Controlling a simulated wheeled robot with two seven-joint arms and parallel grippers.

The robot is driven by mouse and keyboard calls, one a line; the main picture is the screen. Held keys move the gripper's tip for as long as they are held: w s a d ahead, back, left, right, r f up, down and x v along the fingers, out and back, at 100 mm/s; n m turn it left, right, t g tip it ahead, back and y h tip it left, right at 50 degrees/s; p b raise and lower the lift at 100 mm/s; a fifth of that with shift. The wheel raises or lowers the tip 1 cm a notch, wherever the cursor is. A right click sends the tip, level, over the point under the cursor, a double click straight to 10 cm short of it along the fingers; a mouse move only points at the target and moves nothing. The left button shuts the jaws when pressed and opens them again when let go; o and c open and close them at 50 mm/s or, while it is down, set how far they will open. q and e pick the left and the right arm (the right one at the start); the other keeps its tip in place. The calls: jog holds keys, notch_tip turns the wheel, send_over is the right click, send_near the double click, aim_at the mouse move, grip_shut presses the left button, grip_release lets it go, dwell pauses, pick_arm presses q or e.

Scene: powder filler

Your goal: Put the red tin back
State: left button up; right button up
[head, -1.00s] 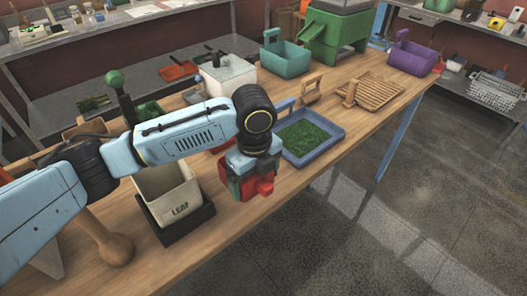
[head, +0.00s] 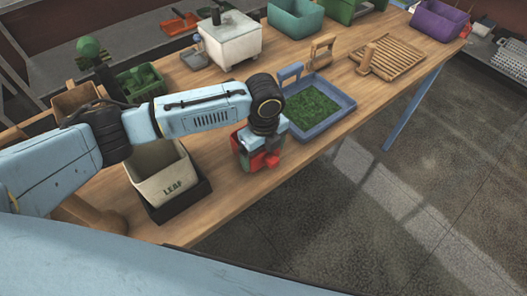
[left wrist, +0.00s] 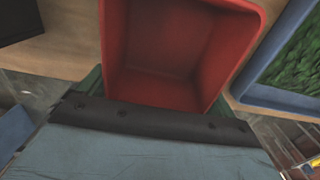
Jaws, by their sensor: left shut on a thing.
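The red tin (left wrist: 178,45) shows in the left wrist view as an open-topped, empty box with sloping walls. In the head view the red tin (head: 270,158) is partly hidden by my left gripper (head: 257,152). My left gripper is shut on the tin, with dark green finger parts at its sides. The tin is over the wooden table, between the cream LEAF bin and the blue tray. I cannot tell whether its base touches the table. My right gripper is not in view.
The cream LEAF bin (head: 165,185) stands in a dark base on the left. The blue tray (head: 330,122) of green leaf lies right of the tin. A slatted wooden rack (head: 392,58) and a white box (head: 230,42) stand farther back. The table's front edge is close to the tin.

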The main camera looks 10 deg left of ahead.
pick_arm(q)
jog(key=shift+w+f, duration=0.1)
jog(key=shift+f, duration=0.2)
jog(key=o, duration=0.7)
jog(key=shift+f, duration=0.15)
jog(key=shift+o, duration=0.2)
notch_tip(320, 180, up, 12)
jog(key=shift+r, duration=0.2)
jog(key=shift+f, duration=0.1)
